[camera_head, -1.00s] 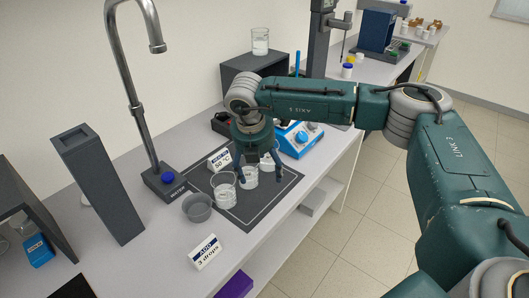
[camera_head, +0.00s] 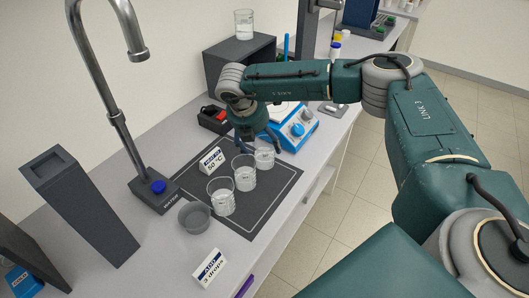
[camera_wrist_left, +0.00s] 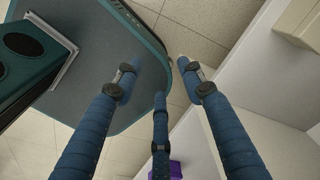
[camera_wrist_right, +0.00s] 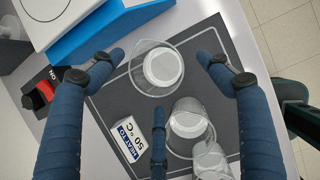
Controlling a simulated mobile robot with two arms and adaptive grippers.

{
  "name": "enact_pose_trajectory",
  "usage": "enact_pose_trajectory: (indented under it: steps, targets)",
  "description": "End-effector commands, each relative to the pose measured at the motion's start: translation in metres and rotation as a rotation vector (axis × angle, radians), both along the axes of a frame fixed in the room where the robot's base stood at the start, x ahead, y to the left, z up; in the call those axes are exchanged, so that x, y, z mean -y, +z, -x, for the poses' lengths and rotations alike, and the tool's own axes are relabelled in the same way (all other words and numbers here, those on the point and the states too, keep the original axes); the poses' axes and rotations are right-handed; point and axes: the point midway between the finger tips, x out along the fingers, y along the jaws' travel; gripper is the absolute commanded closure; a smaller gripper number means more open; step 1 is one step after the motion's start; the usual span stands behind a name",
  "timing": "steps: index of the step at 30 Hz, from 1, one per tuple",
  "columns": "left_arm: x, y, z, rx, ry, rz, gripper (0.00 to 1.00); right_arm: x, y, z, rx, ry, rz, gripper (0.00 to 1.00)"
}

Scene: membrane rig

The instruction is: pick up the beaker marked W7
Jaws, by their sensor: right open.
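Three clear beakers with pale contents stand in a row on the dark mat (camera_head: 262,217): a front one (camera_head: 221,198), a middle one (camera_head: 244,174) and a back one (camera_head: 264,158). I cannot read their marks, so I cannot tell which is W7. My right gripper (camera_head: 258,143) is open and empty, just above and behind the back beaker. In the right wrist view, the back beaker (camera_wrist_right: 158,70) shows between the spread fingers, with the other two lower down. My left gripper (camera_wrist_left: 157,80) is open and empty, away from the bench top.
A "50 °C" card (camera_head: 210,161) stands left of the beakers. A grey bowl (camera_head: 194,216), an "3 drops" card (camera_head: 209,268) and a tap (camera_head: 155,192) are nearby. A blue hotplate (camera_head: 295,127) sits behind the mat. Another beaker (camera_head: 243,24) stands on a dark box (camera_head: 240,62).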

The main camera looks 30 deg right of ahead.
Motion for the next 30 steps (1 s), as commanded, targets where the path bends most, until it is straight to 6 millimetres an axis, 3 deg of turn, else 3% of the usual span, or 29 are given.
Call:
enact_pose_trajectory:
  steps: [4,9,13,18,28,30]
  targets:
    - [0.000,0.011,-0.005,0.007,-0.001,0.000,0.60,0.008,-0.019,-0.002,-0.005,-0.001,0.002,0.23]
    - [0.002,0.019,-0.029,0.040,-0.001,0.004,0.60,0.016,-0.040,-0.006,-0.005,0.000,0.001,0.23]
    - [0.003,0.020,-0.038,0.055,-0.001,0.006,0.60,0.017,-0.047,-0.007,-0.003,0.001,0.000,0.23]
    - [0.002,0.019,-0.032,0.045,-0.001,0.005,0.60,0.017,-0.047,-0.007,-0.002,0.001,0.001,0.23]
    - [0.001,0.018,-0.018,0.026,-0.002,0.002,0.60,0.018,-0.047,-0.007,-0.002,0.000,0.001,0.87]
    - [0.001,0.018,-0.019,0.026,-0.002,0.002,0.60,0.018,-0.046,-0.007,-0.001,0.001,0.001,0.90]
